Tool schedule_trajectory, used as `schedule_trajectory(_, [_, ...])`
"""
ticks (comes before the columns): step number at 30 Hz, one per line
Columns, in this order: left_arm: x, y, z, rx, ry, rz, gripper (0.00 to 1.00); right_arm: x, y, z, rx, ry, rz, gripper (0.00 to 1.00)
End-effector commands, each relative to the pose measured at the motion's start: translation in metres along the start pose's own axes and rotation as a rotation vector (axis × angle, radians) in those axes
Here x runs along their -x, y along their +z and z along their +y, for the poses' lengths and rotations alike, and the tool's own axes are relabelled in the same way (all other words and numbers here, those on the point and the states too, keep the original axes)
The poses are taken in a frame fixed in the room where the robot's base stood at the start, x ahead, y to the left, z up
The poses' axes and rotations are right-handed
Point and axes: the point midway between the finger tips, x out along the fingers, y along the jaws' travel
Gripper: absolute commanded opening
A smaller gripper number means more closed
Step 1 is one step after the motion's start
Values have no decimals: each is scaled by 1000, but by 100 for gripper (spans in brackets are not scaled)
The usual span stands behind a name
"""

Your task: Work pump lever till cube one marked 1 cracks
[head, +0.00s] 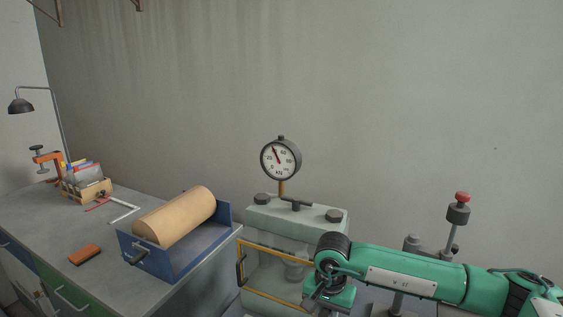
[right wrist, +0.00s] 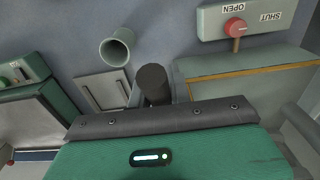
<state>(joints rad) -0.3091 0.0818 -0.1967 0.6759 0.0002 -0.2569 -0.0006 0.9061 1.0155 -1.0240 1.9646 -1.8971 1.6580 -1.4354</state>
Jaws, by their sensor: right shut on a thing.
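The green press (head: 275,222) stands at lower centre in the head view, its dial gauge (head: 281,158) on top. Its yellow-framed clear guard (head: 270,282) is across the front. A pale grey shape (head: 293,269) shows dimly behind it; I cannot read a 1 or tell whether it is the cube. My left gripper is out of view.
A red valve knob (right wrist: 235,28) sits between OPEN and SHUT labels. An open tube (right wrist: 117,47) is near the grip. At left, a blue cradle (head: 185,262) holds a tan cylinder (head: 175,216); an orange block (head: 85,254) lies on the bench. A red-topped post (head: 458,210) stands at right.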

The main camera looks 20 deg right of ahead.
Motion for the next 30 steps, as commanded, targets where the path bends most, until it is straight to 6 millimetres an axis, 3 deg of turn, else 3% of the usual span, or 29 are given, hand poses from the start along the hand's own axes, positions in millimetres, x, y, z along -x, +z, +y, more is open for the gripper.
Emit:
schedule_trajectory(14, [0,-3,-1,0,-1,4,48,-48,20,1,3,6,-9,0])
schedule_trajectory(20, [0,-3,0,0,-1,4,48,-39,16,0,2,2,-4,0])
schedule_trajectory(30, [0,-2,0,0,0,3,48,-2,0,0,1,2,-3,0])
